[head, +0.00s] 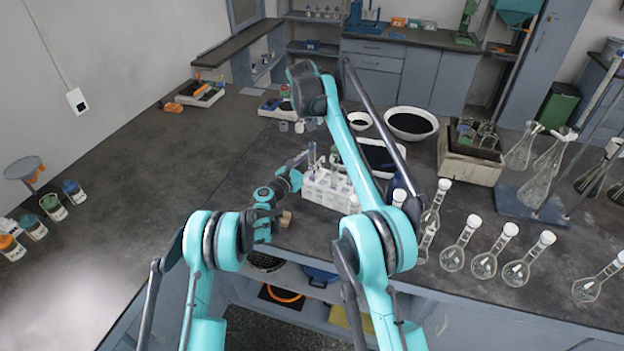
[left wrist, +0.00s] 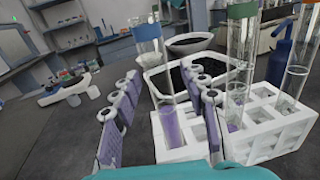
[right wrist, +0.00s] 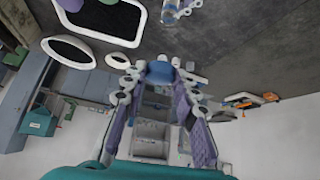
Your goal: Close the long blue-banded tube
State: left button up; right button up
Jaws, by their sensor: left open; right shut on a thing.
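The long clear tube with a blue band (left wrist: 147,32) and purple liquid stands in the left wrist view, at the left end of the white rack (left wrist: 187,152). No cap shows on its top, which is cut off by that view's edge. My left gripper (left wrist: 165,105) is open, with a finger on each side of this tube. In the head view, the left gripper (head: 298,164) is at the rack's left end. My right gripper (right wrist: 160,88) is shut on a blue cap (right wrist: 160,72), held at its fingertips. In the head view the cap is too small to make out.
A green-banded tube (left wrist: 241,40) stands close by in the rack. A white tray with dark contents (head: 380,158) lies behind the rack. Several stoppered flasks (head: 485,264) stand to the right. The counter to the left (head: 130,175) is mostly clear.

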pick_arm(q)
grip_shut()
pick_arm(e)
jog(key=shift+f, duration=0.1)
jog(key=shift+s+f, duration=0.1)
jog(key=shift+f, duration=2.25)
jog(key=shift+f, duration=0.9)
jog(key=shift+f, duration=0.6)
